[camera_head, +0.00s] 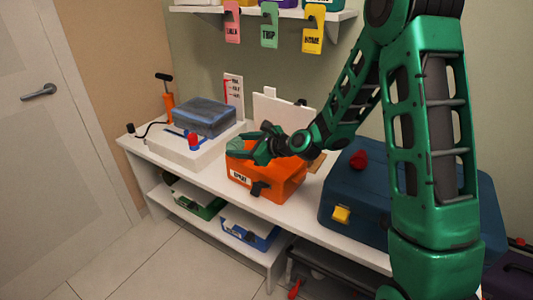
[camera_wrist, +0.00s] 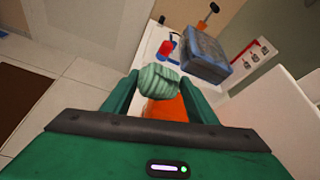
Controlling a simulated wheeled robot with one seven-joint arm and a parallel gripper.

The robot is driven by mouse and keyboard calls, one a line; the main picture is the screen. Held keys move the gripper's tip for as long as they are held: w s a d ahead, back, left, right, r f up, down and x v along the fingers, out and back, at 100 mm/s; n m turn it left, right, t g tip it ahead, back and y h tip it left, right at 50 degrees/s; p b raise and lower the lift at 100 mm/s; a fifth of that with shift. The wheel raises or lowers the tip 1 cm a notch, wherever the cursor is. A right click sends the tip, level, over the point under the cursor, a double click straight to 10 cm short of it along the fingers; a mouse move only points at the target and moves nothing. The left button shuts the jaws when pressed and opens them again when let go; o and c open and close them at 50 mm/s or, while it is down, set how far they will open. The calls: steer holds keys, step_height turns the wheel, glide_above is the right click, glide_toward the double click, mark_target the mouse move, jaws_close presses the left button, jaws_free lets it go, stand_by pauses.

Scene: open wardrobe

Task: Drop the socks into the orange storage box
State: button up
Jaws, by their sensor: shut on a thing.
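The orange storage box (camera_head: 284,184) stands on the white bench, with a label and a dark latch on its front. My gripper (camera_head: 243,150) is above the left part of the box. The pale green rolled socks (camera_head: 235,146) are held between its fingertips. In the wrist view, the socks (camera_wrist: 158,78) sit between the two green fingers of my gripper (camera_wrist: 157,88). Part of the orange box (camera_wrist: 166,108) shows just behind and below the socks there. The inside of the box is mostly hidden by my gripper and arm.
A blue-grey case (camera_head: 204,117) rests on a white base to the left. A dark blue suitcase (camera_head: 352,198) with a yellow latch stands to the right. A white upright panel (camera_head: 283,112) is behind the box. Tags hang from the shelf (camera_head: 262,13) above.

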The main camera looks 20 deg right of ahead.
steer(key=w+d+f+m+t+h, duration=0.2)
steer(key=w+d+m+h, duration=0.15)
steer(key=d, duration=0.95)
step_height(320, 180, down, 6)
steer(key=shift+w, duration=0.1)
steer(key=o, duration=1.1)
steer(key=shift+a, duration=0.1)
steer(key=v, duration=1)
steer(key=shift+s, duration=0.3)
steer(key=shift+r, duration=0.15)
